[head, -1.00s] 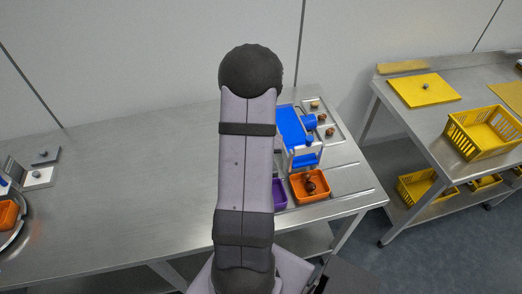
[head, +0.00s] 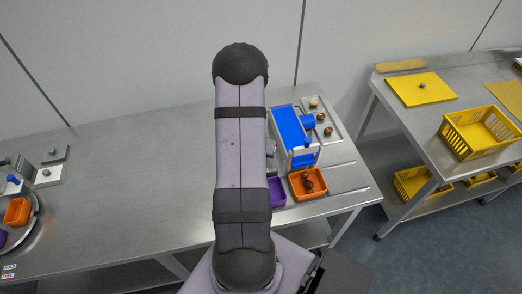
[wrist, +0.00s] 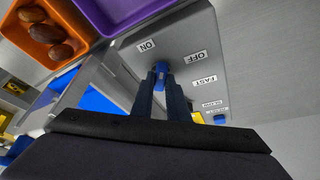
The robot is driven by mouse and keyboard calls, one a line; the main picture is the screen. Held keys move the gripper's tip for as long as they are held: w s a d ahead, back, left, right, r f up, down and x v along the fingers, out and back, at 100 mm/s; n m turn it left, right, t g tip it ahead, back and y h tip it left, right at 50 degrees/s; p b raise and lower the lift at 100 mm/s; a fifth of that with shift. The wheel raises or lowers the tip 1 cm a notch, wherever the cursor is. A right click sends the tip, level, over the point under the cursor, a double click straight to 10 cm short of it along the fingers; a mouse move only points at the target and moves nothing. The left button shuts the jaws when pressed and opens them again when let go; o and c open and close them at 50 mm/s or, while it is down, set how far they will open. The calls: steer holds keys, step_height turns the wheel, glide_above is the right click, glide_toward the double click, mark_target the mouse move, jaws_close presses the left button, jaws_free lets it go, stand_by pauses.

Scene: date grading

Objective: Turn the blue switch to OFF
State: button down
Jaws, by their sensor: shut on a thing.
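In the wrist view, my gripper (wrist: 161,76) is shut on the blue switch (wrist: 160,82), with one dark finger on each side of it. The switch sits on a grey panel (wrist: 185,35) whose labels appear upside down. The ON label (wrist: 147,46) is just above the switch, and the OFF label (wrist: 195,57) is to its right. The switch is closer to ON; its exact angle is partly hidden by the fingers. In the head view my own arm hides the gripper and the switch.
A second blue control (wrist: 220,119) sits on the panel by the FAST label (wrist: 204,83). An orange tray of dates (head: 294,197) and a purple tray (head: 279,197) stand close by. A blue-topped machine (head: 287,124) is behind them. The left table is mostly clear.

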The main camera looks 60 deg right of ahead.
steer(key=m, duration=0.1)
steer(key=m+g, duration=0.1)
steer(key=m, duration=0.1)
steer(key=m+g, duration=0.1)
steer(key=m, duration=0.1)
steer(key=shift+w, duration=0.25)
steer(key=m+g, duration=0.1)
steer(key=m, duration=0.2)
steer(key=m+g+y, duration=0.1)
steer(key=m, duration=0.2)
steer(key=shift+w, duration=0.1)
steer(key=shift+d, duration=0.1)
steer(key=c, duration=1.7)
jaws_free()
steer(key=shift+r, duration=0.1)
steer(key=shift+y, duration=0.3)
steer(key=shift+b+v, duration=1)
steer(key=shift+v, duration=2.6)
steer(key=shift+m, duration=0.3)
